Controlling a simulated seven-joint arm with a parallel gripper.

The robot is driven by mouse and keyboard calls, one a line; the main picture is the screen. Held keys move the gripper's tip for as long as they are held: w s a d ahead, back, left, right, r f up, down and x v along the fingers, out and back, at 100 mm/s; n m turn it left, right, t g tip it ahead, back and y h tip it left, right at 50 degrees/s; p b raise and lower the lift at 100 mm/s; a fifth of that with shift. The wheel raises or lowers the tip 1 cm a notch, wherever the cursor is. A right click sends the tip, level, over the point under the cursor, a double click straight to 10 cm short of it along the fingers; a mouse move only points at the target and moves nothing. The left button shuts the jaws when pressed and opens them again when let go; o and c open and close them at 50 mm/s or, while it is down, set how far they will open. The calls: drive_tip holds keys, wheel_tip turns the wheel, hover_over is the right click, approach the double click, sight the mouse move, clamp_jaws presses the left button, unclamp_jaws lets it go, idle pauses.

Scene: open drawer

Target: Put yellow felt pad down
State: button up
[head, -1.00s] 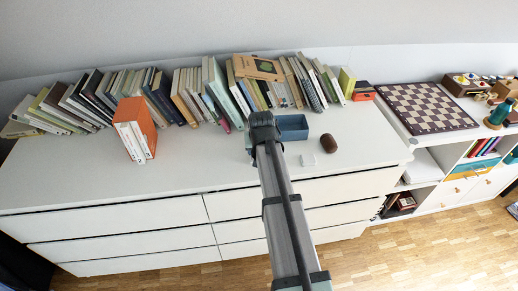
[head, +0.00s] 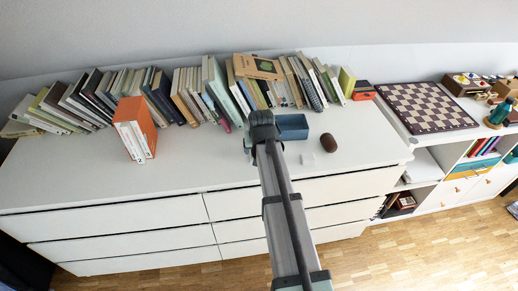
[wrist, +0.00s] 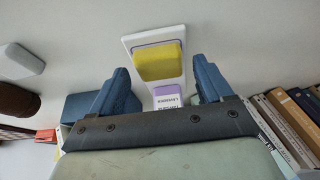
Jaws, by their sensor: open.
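The yellow felt pad (wrist: 158,62) shows in the wrist view. It lies on a white rectangular holder (wrist: 131,41), with a purple-edged item bearing a printed label (wrist: 167,99) next to it. My gripper (wrist: 160,70) is open, with one blue finger on either side of the pad in the picture. Clear gaps show between the pad and both fingers. In the head view my gripper (head: 262,127) is over the white dresser top (head: 215,165), and the pad is not visible there.
A blue open box (head: 293,127), a brown rounded object (head: 329,143) and a small white block (head: 308,158) stand just right of my gripper. A row of books (head: 188,95) lines the back. An orange-and-white book set (head: 135,128) stands left. The front left dresser top is clear.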

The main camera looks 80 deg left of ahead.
drive_tip(key=v, duration=1.1)
drive_tip(key=shift+r, duration=0.4)
drive_tip(key=shift+o, duration=0.5)
drive_tip(key=shift+d, duration=0.1)
drive_tip(key=shift+o, duration=0.7)
drive_tip(key=shift+w, duration=0.3)
drive_tip(key=shift+o, duration=0.8)
drive_tip(key=w+a+r+m, duration=0.1)
drive_tip(key=w+a+r, duration=0.1)
drive_tip(key=w+r, duration=0.3)
drive_tip(key=shift+w+a+r+y, duration=0.2)
drive_tip(key=shift+a+r+y, duration=0.1)
drive_tip(key=shift+r, duration=0.3)
drive_tip(key=w+a+r+m+g, duration=0.1)
drive_tip(key=a+r+m, duration=0.4)
drive_tip(key=r, duration=0.3)
drive_tip(key=s+a+f+m+g+h, duration=0.1)
drive_tip(key=s+a+f+m, duration=0.2)
drive_tip(key=f+m, duration=0.6)
drive_tip(key=shift+s+m+g, duration=0.3)
drive_tip(key=shift+s+m, duration=0.15)
drive_tip(key=shift+m, duration=0.45)
drive_tip(key=shift+r, duration=0.1)
